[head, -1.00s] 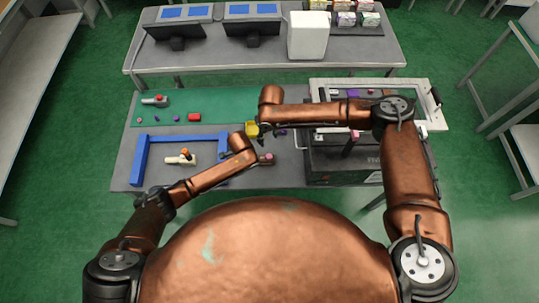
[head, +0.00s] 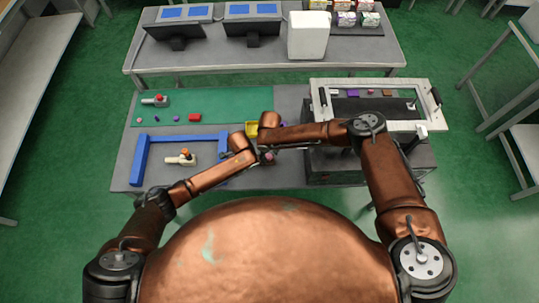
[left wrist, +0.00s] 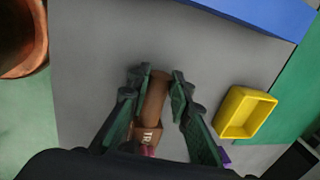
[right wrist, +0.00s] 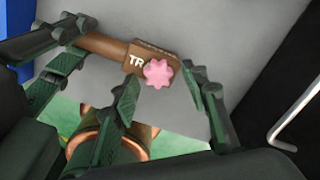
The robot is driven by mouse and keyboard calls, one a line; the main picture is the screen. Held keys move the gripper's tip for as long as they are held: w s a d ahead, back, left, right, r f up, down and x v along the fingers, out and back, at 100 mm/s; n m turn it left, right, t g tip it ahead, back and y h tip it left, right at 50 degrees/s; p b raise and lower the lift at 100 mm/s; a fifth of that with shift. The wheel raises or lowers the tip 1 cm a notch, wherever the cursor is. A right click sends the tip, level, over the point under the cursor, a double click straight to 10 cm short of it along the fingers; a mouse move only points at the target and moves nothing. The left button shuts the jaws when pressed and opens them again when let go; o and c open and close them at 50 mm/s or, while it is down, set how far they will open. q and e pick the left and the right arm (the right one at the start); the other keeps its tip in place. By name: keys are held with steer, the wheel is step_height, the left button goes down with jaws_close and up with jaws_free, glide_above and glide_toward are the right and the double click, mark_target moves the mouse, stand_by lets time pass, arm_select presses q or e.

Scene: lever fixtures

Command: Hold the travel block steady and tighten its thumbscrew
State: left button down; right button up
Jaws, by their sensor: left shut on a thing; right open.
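The travel block (right wrist: 141,52) is brown with white "TR" lettering and a round brown bar. Its thumbscrew (right wrist: 158,73) is a pink star-shaped knob on the face toward the right wrist camera. In the left wrist view the left gripper (left wrist: 158,80) is shut on the bar (left wrist: 154,98), with one finger on each side. The right gripper (right wrist: 161,80) is open, its fingertips on either side of the pink knob; whether they touch it I cannot tell. In the head view the knob (head: 270,156) shows small between my two arms, and the block is mostly hidden.
A yellow tray (left wrist: 228,130) lies close to the block. A blue frame (head: 142,160) stands on the left of the bench, with a cream fixture (head: 180,160) inside it. A bent metal handle (right wrist: 297,118) on a dark box (head: 325,165) is just right of my right gripper.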

steer(key=shift+c, duration=0.7)
jaws_close()
steer(key=m, duration=0.4)
steer(key=shift+s+a+f+m, duration=0.1)
steer(key=shift+m, duration=2.4)
steer(key=shift+o, duration=0.7)
jaws_free()
